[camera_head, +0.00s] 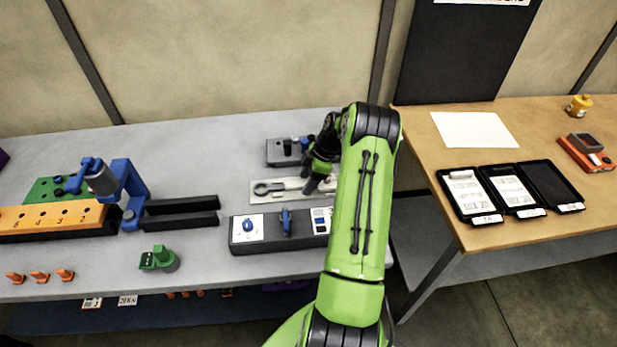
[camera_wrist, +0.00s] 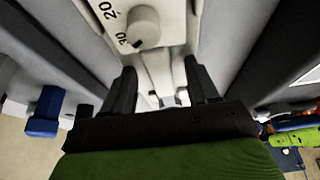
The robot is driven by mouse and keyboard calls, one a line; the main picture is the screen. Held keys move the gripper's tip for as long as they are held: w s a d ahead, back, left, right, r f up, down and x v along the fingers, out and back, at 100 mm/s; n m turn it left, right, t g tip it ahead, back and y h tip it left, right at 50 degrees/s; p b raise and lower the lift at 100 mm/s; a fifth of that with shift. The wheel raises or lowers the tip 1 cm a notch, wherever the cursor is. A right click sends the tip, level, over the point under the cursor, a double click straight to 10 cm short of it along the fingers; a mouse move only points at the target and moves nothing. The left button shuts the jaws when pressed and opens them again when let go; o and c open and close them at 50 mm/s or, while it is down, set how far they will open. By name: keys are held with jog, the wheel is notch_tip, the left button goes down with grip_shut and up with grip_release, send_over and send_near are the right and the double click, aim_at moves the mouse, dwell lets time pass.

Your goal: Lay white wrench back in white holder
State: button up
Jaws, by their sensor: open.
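The white wrench (camera_head: 275,187) lies on the pale white holder (camera_head: 257,199) on the grey bench, its ring end to the left. My gripper (camera_head: 320,184) is low over the right end of the holder and hides that part. In the wrist view my gripper (camera_wrist: 162,88) is open, with its dark fingers on either side of a white bar that looks like the wrench handle (camera_wrist: 160,68). I cannot tell if the fingers touch it. A white piece with a round knob (camera_wrist: 143,27) marked 20 and 30 shows beyond the fingers.
A grey box with blue switches (camera_head: 285,232) stands in front of the holder, and a dark grey block (camera_head: 275,152) behind it. A blue clamp (camera_head: 125,185) and an orange beam (camera_head: 50,218) are at left. The wooden table (camera_head: 425,125) is at right.

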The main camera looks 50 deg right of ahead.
jog(key=p+v, duration=0.2)
jog(key=v, duration=1.3)
jog(key=shift+r, duration=0.4)
jog(key=w+a+r+m+h, duration=0.1)
jog(key=w+a+r+m, duration=0.1)
jog(key=a+r, duration=0.6)
jog(key=w+a+r+m+h, duration=0.15)
jog(key=a+r, duration=0.35)
jog(key=a, duration=0.8)
jog(key=s+a+r+m+h, duration=0.1)
jog(key=s+a+r+m, duration=0.25)
jog(key=s+a, duration=0.75)
jog(key=s+a+f+m+t, duration=0.2)
jog(key=s+a, duration=0.3)
jog(key=s, duration=0.3)
jog(key=shift+s+f+m+t, duration=0.3)
jog(key=shift+s+f+m, duration=0.1)
jog(key=shift+m, duration=0.1)
